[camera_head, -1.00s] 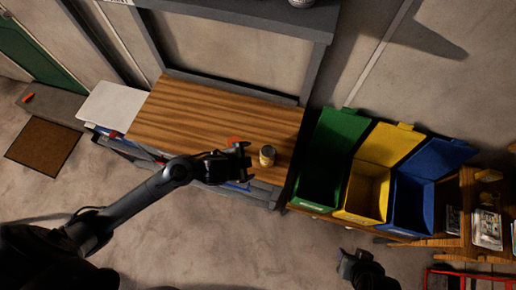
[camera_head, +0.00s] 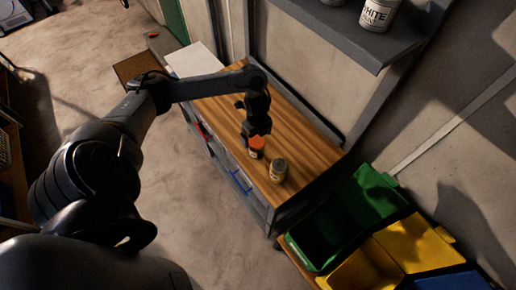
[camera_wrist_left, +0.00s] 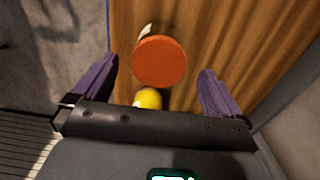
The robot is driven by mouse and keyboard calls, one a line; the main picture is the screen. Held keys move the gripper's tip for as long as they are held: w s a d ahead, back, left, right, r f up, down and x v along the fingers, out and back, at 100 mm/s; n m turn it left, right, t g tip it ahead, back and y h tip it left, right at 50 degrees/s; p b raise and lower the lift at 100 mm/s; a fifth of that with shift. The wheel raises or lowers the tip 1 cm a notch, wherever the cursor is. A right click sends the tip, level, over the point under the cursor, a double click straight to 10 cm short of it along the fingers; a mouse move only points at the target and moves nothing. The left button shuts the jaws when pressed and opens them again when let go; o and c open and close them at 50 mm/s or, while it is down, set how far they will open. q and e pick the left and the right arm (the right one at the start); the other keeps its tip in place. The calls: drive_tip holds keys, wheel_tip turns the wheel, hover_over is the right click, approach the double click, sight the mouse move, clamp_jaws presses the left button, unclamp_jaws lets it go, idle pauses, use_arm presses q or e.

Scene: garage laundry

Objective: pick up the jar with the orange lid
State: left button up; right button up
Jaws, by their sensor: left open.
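The jar with the orange lid (camera_head: 257,144) stands upright on the wooden workbench top, near its front edge. In the left wrist view its round orange lid (camera_wrist_left: 159,62) shows from above, ahead of and between the fingers. My left gripper (camera_head: 256,129) is directly over the jar and points down. Its two purple-grey fingers (camera_wrist_left: 160,88) are open on either side, and I see no contact with the lid. Most of the jar's body is hidden under the lid in the wrist view. My right gripper is not in view.
A second jar with a dull yellowish lid (camera_head: 278,170) stands close by on the workbench (camera_head: 305,150). A yellow round thing (camera_wrist_left: 148,98) shows by the gripper in the wrist view. Green (camera_head: 364,200) and yellow bins (camera_head: 412,243) stand to the right. A grey shelf (camera_head: 350,35) overhangs the back.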

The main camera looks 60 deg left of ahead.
sight(257, 141)
use_arm(q)
drive_tip(key=shift+s+d+f, duration=0.1)
drive_tip(key=shift+f, duration=3.2)
drive_tip(key=shift+c, duration=0.5)
drive_tip(key=c, duration=1.2)
drive_tip(key=shift+r, duration=0.1)
drive_tip(key=shift+r, duration=0.1)
